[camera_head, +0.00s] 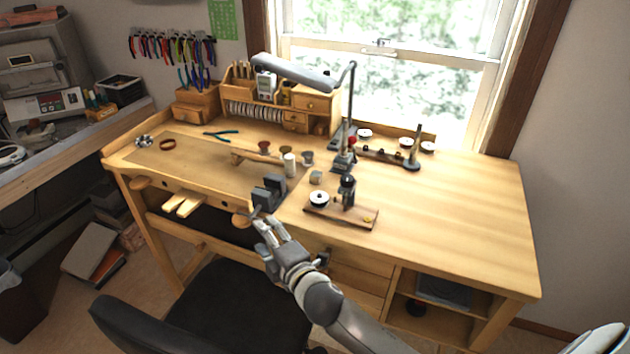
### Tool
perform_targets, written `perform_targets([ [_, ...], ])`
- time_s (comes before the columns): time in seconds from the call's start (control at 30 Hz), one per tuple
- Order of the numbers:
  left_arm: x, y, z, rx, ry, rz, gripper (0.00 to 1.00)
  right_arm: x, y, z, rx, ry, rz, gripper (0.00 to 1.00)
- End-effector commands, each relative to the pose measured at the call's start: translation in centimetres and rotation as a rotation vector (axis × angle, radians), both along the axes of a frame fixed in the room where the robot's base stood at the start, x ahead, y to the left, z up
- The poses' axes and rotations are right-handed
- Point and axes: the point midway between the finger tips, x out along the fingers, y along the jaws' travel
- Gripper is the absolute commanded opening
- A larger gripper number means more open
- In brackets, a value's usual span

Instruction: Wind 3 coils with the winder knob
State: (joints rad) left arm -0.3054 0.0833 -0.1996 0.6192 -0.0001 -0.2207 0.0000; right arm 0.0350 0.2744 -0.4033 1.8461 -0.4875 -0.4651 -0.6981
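A small wooden board (318,211) near the bench's front edge carries a white spool (319,198) and a dark upright device (347,190). This looks like the winder; its knob is too small to make out for sure. My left gripper (265,224) is at the bench's front edge, left of this board and just below a dark grey vise-like block (269,191). It appears apart from the board. Its fingers are too small to tell whether they are open or shut. My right gripper is out of view.
A lamp (345,150) and a rail with several spools (384,155) stand behind the board. The bench top's right side (460,210) is clear. A black chair (230,310) is below the front edge.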

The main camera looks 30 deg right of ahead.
Motion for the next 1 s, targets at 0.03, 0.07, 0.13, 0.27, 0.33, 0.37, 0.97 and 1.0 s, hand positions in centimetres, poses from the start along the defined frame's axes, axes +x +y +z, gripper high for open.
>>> perform_targets([
  [0.03,-0.2,0.1,0.0,0.001,0.003,0.000,0.67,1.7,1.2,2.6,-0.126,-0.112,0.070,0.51],
  [0.07,-0.3,0.2,0.0,0.002,0.004,-0.001,0.67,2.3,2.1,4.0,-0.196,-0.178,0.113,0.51],
  [0.13,-0.3,0.3,0.0,0.003,0.003,-0.001,0.67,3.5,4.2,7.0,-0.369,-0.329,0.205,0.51],
  [0.27,0.6,-0.1,0.0,-0.002,-0.007,0.001,0.67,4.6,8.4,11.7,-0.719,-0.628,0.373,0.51],
  [0.33,1.2,-0.7,0.1,-0.009,-0.016,0.002,0.67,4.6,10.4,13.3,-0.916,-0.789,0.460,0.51],
  [0.37,1.4,-1.0,0.1,-0.012,-0.021,0.003,0.67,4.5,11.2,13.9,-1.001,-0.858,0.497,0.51],
  [0.97,0.2,-0.1,0.0,-0.001,-0.002,0.000,0.67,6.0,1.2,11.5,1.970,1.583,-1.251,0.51],
  [1.0,0.2,-0.1,0.0,-0.001,-0.002,0.000,0.67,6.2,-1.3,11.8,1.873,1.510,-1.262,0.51],
])
